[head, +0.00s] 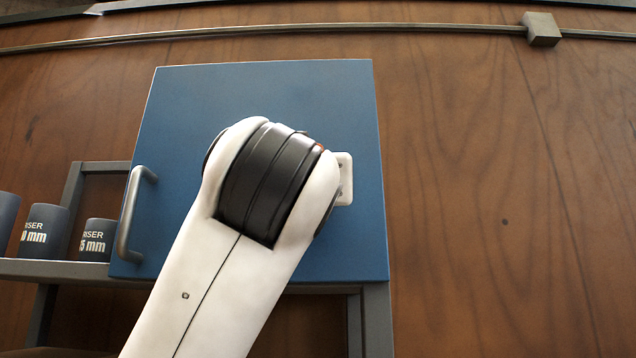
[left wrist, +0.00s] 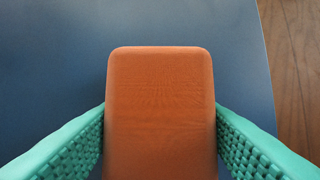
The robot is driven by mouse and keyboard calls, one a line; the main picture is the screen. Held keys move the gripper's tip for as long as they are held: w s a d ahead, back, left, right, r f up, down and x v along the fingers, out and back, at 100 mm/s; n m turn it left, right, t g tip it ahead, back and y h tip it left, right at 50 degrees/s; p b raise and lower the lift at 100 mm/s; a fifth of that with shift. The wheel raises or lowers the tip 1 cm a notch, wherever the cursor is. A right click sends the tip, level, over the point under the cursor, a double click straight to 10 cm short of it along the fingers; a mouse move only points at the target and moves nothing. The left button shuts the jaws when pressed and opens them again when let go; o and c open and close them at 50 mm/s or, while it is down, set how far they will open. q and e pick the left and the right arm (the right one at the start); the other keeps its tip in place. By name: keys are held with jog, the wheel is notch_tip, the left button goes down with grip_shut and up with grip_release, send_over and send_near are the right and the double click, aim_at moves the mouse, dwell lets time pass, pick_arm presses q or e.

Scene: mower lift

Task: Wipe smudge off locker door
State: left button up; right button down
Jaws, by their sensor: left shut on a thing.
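The blue locker door (head: 190,110) faces me in the head view, with a grey bar handle (head: 135,215) at its left edge. My white and black arm covers much of its middle and hides the left gripper there. In the left wrist view, my left gripper (left wrist: 160,112) has its green fingers shut on an orange block (left wrist: 160,75), which looks like a sponge. The blue door (left wrist: 50,60) fills most of the background behind the block. I cannot tell whether the block touches the door. No smudge shows on the visible door surface. My right gripper is not in view.
Dark riser cans (head: 45,230) stand on a grey shelf (head: 50,268) left of the locker. A brown wood wall (head: 490,200) lies behind, with a metal rail (head: 440,27) along the top. The space right of the locker is clear.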

aim_at(208, 181)
pick_arm(q)
jog(key=shift+w+a+b, duration=0.15)
jog(key=shift+a+b, duration=0.6)
jog(key=shift+a, duration=2.15)
jog(key=shift+w+a+b, duration=0.1)
jog(key=shift+a+b, duration=0.6)
jog(key=shift+a, duration=2.15)
jog(key=shift+s+d+f+b, duration=0.1)
jog(key=shift+s+b, duration=0.2)
jog(key=shift+s, duration=0.2)
jog(key=shift+s+b, duration=0.8)
jog(key=shift+s, duration=1.75)
